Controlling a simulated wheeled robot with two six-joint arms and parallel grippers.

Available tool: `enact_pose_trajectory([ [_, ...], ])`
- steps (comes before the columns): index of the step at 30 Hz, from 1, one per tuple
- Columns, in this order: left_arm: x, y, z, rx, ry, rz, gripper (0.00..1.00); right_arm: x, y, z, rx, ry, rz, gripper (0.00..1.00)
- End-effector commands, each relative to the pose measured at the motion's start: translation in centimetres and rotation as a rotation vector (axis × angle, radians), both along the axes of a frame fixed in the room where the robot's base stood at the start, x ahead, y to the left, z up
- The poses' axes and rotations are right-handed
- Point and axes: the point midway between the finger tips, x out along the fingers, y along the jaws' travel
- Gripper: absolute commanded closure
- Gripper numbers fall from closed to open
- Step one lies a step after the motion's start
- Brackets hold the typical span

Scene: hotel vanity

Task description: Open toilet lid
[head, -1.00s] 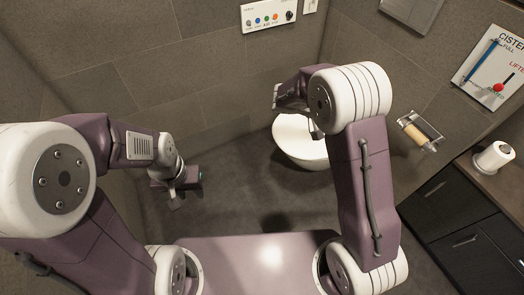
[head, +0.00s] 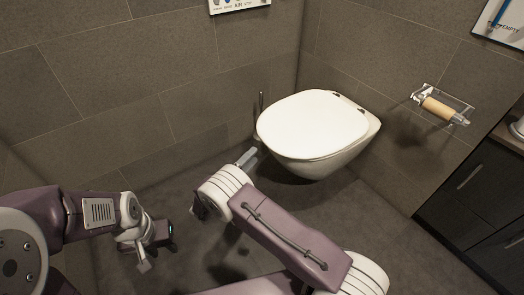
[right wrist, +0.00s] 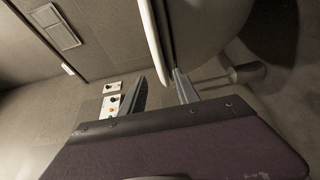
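The toilet (head: 345,158) is wall-mounted in the right half of the head view, and its white lid (head: 312,122) lies flat and closed on the bowl. My right gripper (head: 248,158) is low at the left edge of the toilet, mostly hidden behind its own arm. In the right wrist view its two fingers (right wrist: 160,90) are apart, and the thin edge of the lid (right wrist: 158,45) reaches down toward the gap between them; contact cannot be told. The bowl (right wrist: 205,30) is beside the right finger. My left gripper (head: 158,250) hangs at lower left, away from the toilet; its opening is unclear.
A toilet paper holder (head: 440,105) is on the wall right of the toilet. A dark cabinet (head: 475,200) stands at the right edge. A thin upright brush handle (head: 261,103) is behind the toilet's left side. The floor (head: 345,215) in front is clear.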

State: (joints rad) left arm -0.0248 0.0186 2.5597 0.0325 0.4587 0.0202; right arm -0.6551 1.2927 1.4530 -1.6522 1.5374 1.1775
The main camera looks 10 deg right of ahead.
Motion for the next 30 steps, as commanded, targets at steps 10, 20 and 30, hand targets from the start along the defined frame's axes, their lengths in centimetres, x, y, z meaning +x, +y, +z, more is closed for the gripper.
enact_pose_trajectory([
  [10,0.0,0.0,-3.7,0.0,0.001,0.0,0.64,4.3,-4.9,-0.4,0.0,0.0,-0.004,0.62],
  [20,0.0,0.0,-3.8,0.0,0.001,0.0,0.64,4.9,-5.5,-0.1,-0.001,0.001,-0.002,0.62],
  [30,0.0,0.0,-3.8,0.0,0.001,0.0,0.64,4.9,-5.5,-0.1,0.0,0.001,-0.002,1.0],
])
